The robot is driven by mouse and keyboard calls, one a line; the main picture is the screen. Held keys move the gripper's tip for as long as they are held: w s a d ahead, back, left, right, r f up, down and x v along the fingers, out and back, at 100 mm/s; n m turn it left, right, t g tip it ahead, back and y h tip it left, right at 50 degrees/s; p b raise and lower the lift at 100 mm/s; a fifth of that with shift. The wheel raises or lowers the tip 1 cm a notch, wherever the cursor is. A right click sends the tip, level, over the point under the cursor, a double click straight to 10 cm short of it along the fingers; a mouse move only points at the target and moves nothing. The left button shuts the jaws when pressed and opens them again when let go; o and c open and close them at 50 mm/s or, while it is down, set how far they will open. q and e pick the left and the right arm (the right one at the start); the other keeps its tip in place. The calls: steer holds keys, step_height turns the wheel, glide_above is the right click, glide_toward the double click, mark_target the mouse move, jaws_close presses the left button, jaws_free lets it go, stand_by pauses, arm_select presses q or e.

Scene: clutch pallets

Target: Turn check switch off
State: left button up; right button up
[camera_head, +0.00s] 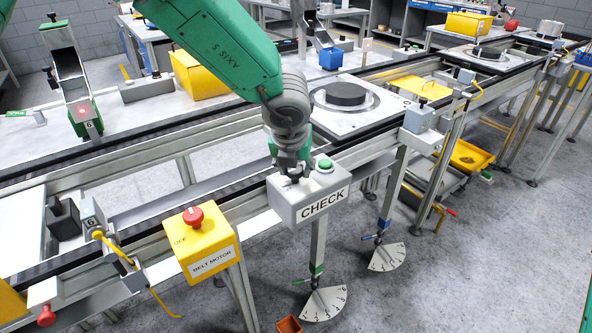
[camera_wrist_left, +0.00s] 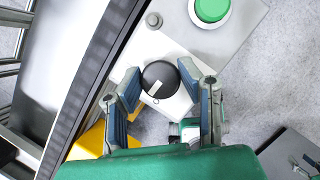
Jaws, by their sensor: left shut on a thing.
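The grey CHECK box (camera_head: 310,200) is fixed at the front rail of the conveyor in the head view. A green push button (camera_head: 324,166) sits on its top, and it also shows in the left wrist view (camera_wrist_left: 212,9). The check switch (camera_wrist_left: 160,80) is a round black knob with a short white mark, left of and below the button in the left wrist view. My left gripper (camera_head: 290,174) is lowered onto the box top. In the left wrist view its fingers (camera_wrist_left: 159,74) are on both sides of the knob, shut on it. In the head view the gripper mostly hides the knob. My right gripper is out of view.
A yellow BELT MOTOR box (camera_head: 205,245) with a red knob (camera_head: 193,217) stands left of the CHECK box. Behind is the conveyor with a pallet (camera_head: 385,120) bearing a black disc (camera_head: 345,94). Two dial plates (camera_head: 324,303) hang low in front. Open floor lies to the right.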

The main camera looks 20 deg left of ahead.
arm_select(q)
steer(key=shift+s+f, duration=0.15)
steer(key=shift+s, duration=0.05)
steer(key=o, duration=1.1)
steer(key=shift+o, duration=0.2)
steer(key=shift+r, duration=0.35)
steer(key=v, duration=1.1)
steer(key=shift+s+r, duration=0.2)
